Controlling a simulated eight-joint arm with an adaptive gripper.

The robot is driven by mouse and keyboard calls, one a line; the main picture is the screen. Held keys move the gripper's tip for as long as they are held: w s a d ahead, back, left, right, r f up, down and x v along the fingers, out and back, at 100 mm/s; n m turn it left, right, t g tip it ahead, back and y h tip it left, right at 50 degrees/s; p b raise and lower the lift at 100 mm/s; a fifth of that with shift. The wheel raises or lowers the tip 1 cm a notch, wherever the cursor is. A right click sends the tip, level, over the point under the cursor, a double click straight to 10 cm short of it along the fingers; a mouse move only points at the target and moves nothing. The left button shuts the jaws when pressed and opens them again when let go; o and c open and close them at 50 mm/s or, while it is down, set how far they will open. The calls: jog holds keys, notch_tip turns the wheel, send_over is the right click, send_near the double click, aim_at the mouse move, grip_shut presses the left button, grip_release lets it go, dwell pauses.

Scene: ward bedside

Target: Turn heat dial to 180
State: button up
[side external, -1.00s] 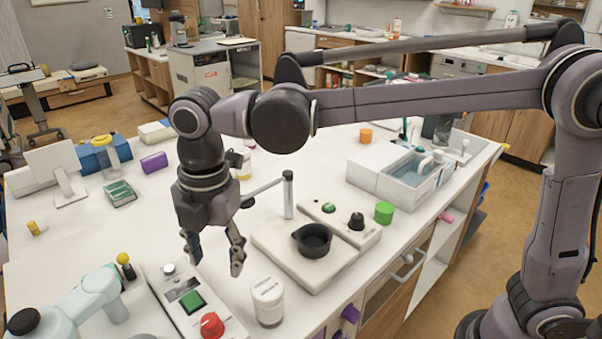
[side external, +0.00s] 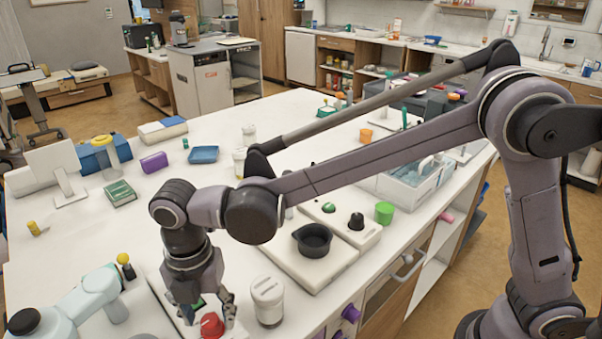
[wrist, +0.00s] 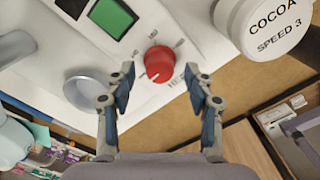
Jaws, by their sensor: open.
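The red dial (wrist: 158,63) sits on a white control panel (wrist: 200,20) with printed marks around it, too small to read. It also shows in the side view (side external: 211,325), low in the picture. My gripper (wrist: 160,82) is open, with one finger to the left and one to the right of the red dial in the wrist view, touching neither side that I can see. In the side view my gripper (side external: 207,312) is low over the panel. A green screen (wrist: 114,17) and a grey round knob (wrist: 86,89) are on the same panel.
A white jar labelled COCOA SPEED 3 (wrist: 262,25) stands close to the right of the panel, also in the side view (side external: 267,300). A black pan (side external: 313,240) sits on a hot plate to the right. The table's front edge is near.

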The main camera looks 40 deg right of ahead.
jog(key=shift+f, duration=0.6)
grip_shut()
